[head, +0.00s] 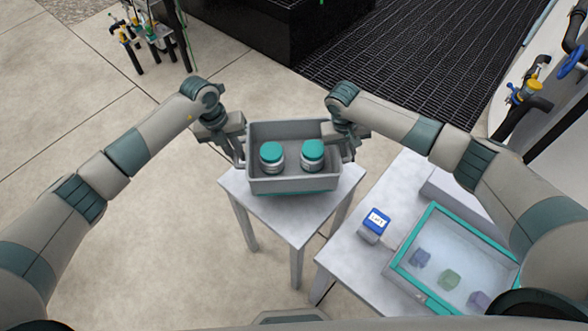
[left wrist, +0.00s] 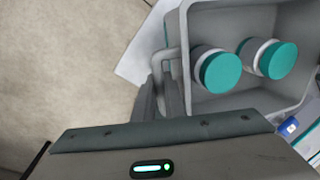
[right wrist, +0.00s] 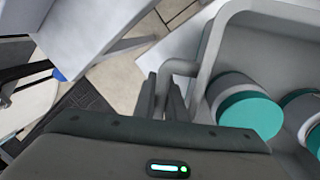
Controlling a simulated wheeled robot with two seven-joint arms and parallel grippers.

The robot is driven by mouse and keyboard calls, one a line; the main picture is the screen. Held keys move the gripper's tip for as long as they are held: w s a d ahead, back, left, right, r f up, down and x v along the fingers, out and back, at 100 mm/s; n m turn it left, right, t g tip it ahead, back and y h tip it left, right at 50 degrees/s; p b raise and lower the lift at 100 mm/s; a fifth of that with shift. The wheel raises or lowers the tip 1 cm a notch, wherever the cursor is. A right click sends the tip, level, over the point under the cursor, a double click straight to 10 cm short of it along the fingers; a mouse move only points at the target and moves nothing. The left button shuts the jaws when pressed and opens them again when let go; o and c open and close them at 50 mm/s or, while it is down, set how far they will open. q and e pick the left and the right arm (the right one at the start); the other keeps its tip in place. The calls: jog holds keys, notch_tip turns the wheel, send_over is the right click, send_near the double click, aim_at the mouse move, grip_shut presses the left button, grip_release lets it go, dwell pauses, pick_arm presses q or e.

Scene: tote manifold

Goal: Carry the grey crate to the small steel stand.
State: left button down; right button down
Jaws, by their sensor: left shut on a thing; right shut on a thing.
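The grey crate (head: 295,184) is over the small steel stand (head: 245,200) in the head view; I cannot tell whether it touches the top. Two jars with teal lids, the left jar (head: 272,157) and the right jar (head: 313,154), stand upright in it. My left gripper (head: 238,160) is shut on the handle at the crate's left end, which also shows in the left wrist view (left wrist: 165,65). My right gripper (head: 350,150) is shut on the right-end handle, seen in the right wrist view (right wrist: 172,75). The crate looks about level.
A table (head: 345,262) at the right, close to the stand, holds a blue-lidded labelled container (head: 375,222) and a teal-rimmed clear-topped bin (head: 410,240) with several coloured blocks. A black grated platform (head: 400,50) lies behind. Pipes and valves (head: 535,95) line the right. Floor at the left is clear.

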pick_arm(q)
jog(key=shift+r, duration=0.1)
pick_arm(e)
jog(key=shift+r, duration=0.1)
